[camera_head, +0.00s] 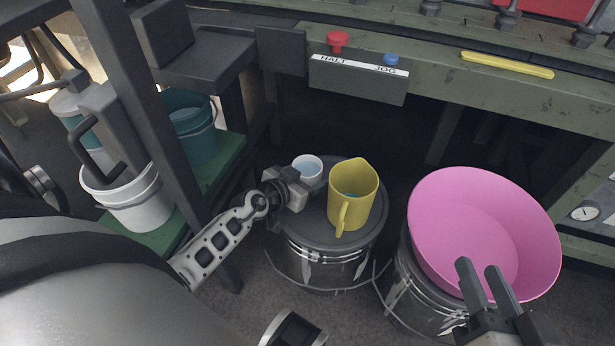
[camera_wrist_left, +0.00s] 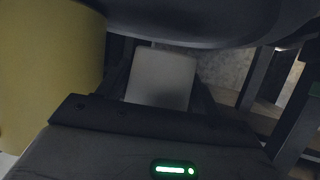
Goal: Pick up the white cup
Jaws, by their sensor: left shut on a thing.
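The white cup (camera_head: 308,163), with pale blue inside, is at the back left of a dark drum lid (camera_head: 310,222). My left gripper (camera_head: 304,184) is at the cup's near side and shut on it; the fingers hide its lower part. I cannot tell whether the cup touches the lid. In the left wrist view a plain pale shape (camera_wrist_left: 162,78) fills the space between the dark fingers. My right gripper (camera_head: 480,275) is empty, its two fingers apart, in front of the pink basin.
A yellow jug (camera_head: 366,190) stands close right of the cup; it fills the left of the wrist view (camera_wrist_left: 45,70). A pink basin (camera_head: 460,215) sits on another drum. A green shelf (camera_head: 225,150) with buckets is at left. A green bench (camera_head: 440,85) runs behind.

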